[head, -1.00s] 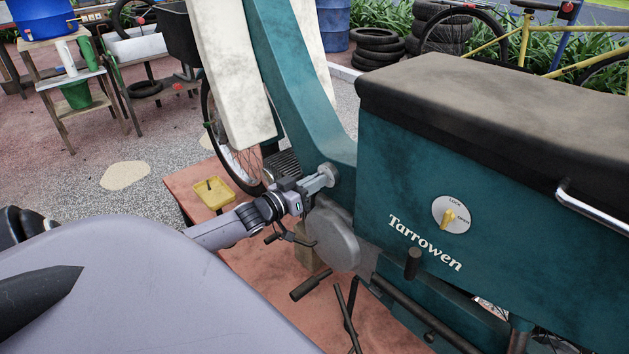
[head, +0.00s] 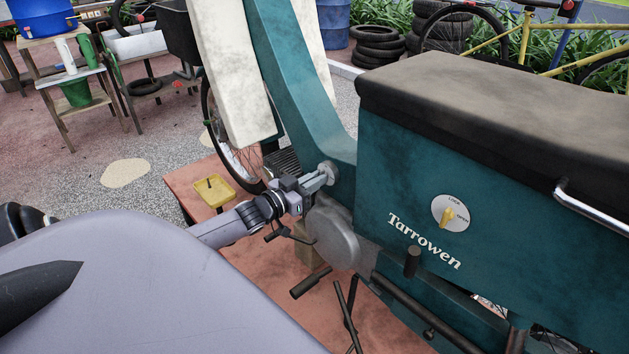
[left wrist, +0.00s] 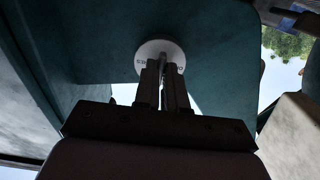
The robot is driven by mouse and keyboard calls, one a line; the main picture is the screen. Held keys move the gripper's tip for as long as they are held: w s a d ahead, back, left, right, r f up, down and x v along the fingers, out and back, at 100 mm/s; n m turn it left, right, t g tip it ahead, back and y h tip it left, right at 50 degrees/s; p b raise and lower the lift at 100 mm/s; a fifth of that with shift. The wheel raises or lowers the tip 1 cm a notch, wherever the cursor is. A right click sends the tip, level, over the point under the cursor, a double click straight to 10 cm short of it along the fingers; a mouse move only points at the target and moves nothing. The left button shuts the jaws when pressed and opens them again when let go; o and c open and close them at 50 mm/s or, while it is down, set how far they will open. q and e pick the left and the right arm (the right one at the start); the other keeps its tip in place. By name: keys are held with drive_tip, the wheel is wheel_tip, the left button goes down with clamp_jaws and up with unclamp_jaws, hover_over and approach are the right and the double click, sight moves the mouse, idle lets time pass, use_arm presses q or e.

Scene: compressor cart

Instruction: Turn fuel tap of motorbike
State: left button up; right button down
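The teal motorbike (head: 385,180) fills the middle and right of the head view. The fuel tap (head: 329,168) is a small pale round plate with a lever on the bike's frame, above the grey engine cover. In the left wrist view the tap's plate (left wrist: 150,50) shows lettering, partly hidden by the fingers. My left gripper (head: 322,178) is at the tap. In the left wrist view its fingers (left wrist: 167,78) are close together on either side of the lever, which they largely hide. My right gripper is not in view.
A yellow knob on a LOCK/OPEN plate (head: 450,213) sits on the bike's side panel. Pedals and a stand (head: 310,284) stick out below the engine cover. A yellow tray (head: 214,190) lies left of my left arm. Tyres (head: 377,46) lie behind.

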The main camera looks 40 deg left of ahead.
use_arm(q)
drive_tip(key=o, duration=0.3)
drive_tip(key=shift+s, duration=0.1)
drive_tip(key=s+p, duration=0.1)
drive_tip(key=s, duration=0.6)
drive_tip(key=shift+a, duration=0.3)
idle(0.3)
drive_tip(key=s+d+f+g+p, duration=0.1)
drive_tip(key=s+d+f+g, duration=0.1)
drive_tip(key=s+d, duration=0.3)
drive_tip(key=s+d+f+m+g+p, duration=0.1)
drive_tip(key=s+d, duration=0.5)
drive_tip(key=d, duration=0.6)
drive_tip(key=s+d+f+g+p, duration=0.3)
drive_tip(key=s+d, duration=0.3)
drive_tip(key=d, duration=0.3)
drive_tip(key=shift+s+d+f+g+h, duration=0.2)
drive_tip(key=shift+d+f+g+h, duration=0.15)
drive_tip(key=shift+f+g, duration=0.3)
